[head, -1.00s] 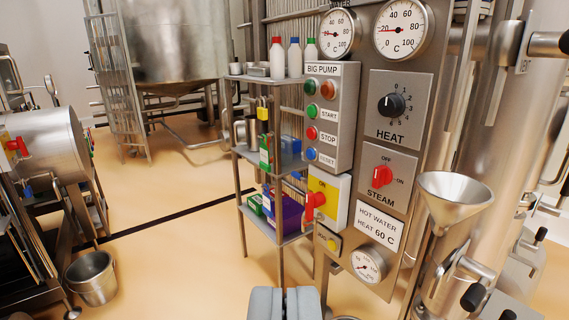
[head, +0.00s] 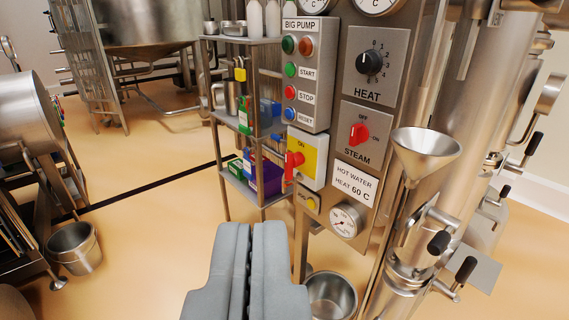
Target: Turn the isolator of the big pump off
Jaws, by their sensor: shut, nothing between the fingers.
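The big pump's isolator is a red handle (head: 293,161) on a yellow plate (head: 308,154), set in a pale box below the BIG PUMP button panel (head: 308,75). The word ON shows above the handle; any other label on the plate is not readable. My gripper (head: 248,232) is shut and empty. In the picture it lies below and left of the isolator, apart from it.
The STEAM knob (head: 359,134) and HEAT knob (head: 370,62) are on the panel to the right. A steel funnel (head: 427,150) stands at right. A shelf rack (head: 240,120) with boxes stands left of the isolator. A bucket (head: 330,296) is below.

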